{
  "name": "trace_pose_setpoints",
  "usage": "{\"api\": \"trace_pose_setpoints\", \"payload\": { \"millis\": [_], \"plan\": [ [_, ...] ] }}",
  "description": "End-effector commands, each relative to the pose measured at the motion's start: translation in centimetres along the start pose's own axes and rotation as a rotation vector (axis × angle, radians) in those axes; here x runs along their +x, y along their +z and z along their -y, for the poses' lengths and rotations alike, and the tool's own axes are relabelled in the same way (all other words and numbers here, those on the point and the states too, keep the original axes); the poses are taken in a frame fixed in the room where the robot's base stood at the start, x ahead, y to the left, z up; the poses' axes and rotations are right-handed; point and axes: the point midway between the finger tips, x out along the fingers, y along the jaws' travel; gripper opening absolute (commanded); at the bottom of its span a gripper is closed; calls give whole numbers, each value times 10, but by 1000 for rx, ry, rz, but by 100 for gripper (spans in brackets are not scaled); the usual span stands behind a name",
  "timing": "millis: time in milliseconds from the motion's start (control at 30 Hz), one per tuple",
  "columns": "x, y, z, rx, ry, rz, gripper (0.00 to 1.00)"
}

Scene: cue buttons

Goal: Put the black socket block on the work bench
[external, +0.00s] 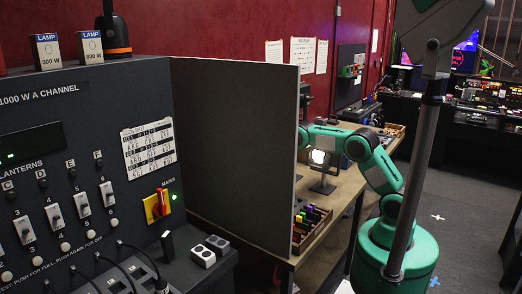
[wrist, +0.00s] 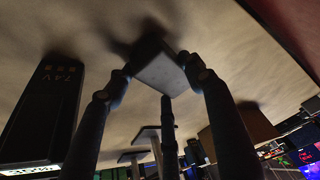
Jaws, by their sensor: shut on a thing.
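My gripper (wrist: 160,75) is shut on a small block (wrist: 157,67), which I take to be the black socket block; its lit face looks grey in the wrist view. The block is close to the tan top of the work bench (wrist: 235,40), with a dark shadow beside it. I cannot tell whether it touches the top. In the external view the work bench (external: 340,200) stands behind the grey panel. My arm reaches over it from the right, and the panel hides my gripper and the block.
A black battery-like box (wrist: 45,105) with orange lettering is left of my gripper in the wrist view. On the bench, a lit lamp (external: 319,160) and a tray of coloured items (external: 311,226) stand near the grey panel (external: 235,150). Dark stands show low in the wrist view.

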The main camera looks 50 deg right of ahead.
Motion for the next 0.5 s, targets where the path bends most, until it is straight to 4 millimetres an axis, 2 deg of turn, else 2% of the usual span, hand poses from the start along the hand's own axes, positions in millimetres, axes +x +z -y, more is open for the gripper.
{"api": "trace_pose_setpoints", "payload": {
  "millis": [67,100,167,200,500],
  "plan": [
    [2,1,0,0,0,0,19],
    [2,1,0,0,0,0,57],
    [2,1,0,0,1,0,69],
    [2,1,0,0,1,0,72],
    [2,1,0,0,0,0,72]
  ]
}}
